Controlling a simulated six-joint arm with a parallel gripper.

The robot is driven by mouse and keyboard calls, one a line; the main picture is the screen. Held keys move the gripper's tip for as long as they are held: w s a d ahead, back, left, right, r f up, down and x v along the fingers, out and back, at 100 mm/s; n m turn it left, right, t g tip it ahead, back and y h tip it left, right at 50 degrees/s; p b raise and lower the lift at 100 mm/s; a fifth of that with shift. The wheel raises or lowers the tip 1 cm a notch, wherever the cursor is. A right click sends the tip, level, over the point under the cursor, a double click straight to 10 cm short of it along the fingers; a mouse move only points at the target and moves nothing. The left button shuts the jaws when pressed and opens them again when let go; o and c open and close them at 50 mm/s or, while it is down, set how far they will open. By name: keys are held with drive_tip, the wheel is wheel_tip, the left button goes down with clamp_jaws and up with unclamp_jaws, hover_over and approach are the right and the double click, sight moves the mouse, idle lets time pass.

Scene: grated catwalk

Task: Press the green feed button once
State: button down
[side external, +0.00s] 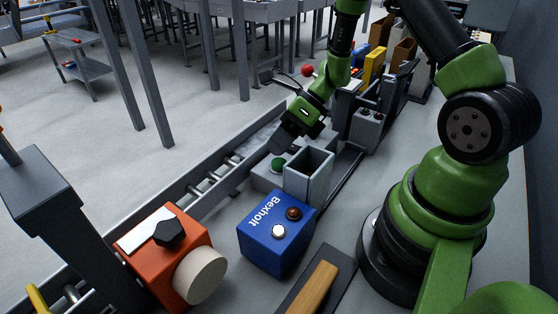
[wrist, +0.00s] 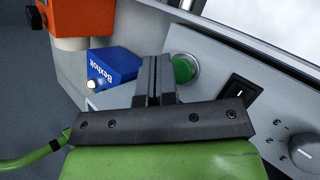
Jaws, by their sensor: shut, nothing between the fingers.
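The green feed button (wrist: 184,68) is a round green cap in a pale collar on a grey panel (wrist: 215,62). In the side external view the green button (side external: 278,164) shows on a grey housing, left of a grey open-topped box. My gripper (side external: 276,149) is shut and empty, its tips close above the button. In the wrist view my gripper (wrist: 154,62) points just left of the button. I cannot tell whether the tips touch it.
A blue Bexholt box (side external: 277,232) with white and red-brown buttons stands nearer the camera. An orange box (side external: 167,252) with a black knob is at lower left. The grey open-topped box (side external: 309,173) stands close right of the button. The panel also carries a black rocker switch (wrist: 239,92).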

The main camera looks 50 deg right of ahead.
drive_tip(key=shift+f, duration=0.1)
drive_tip(key=shift+f, duration=0.3)
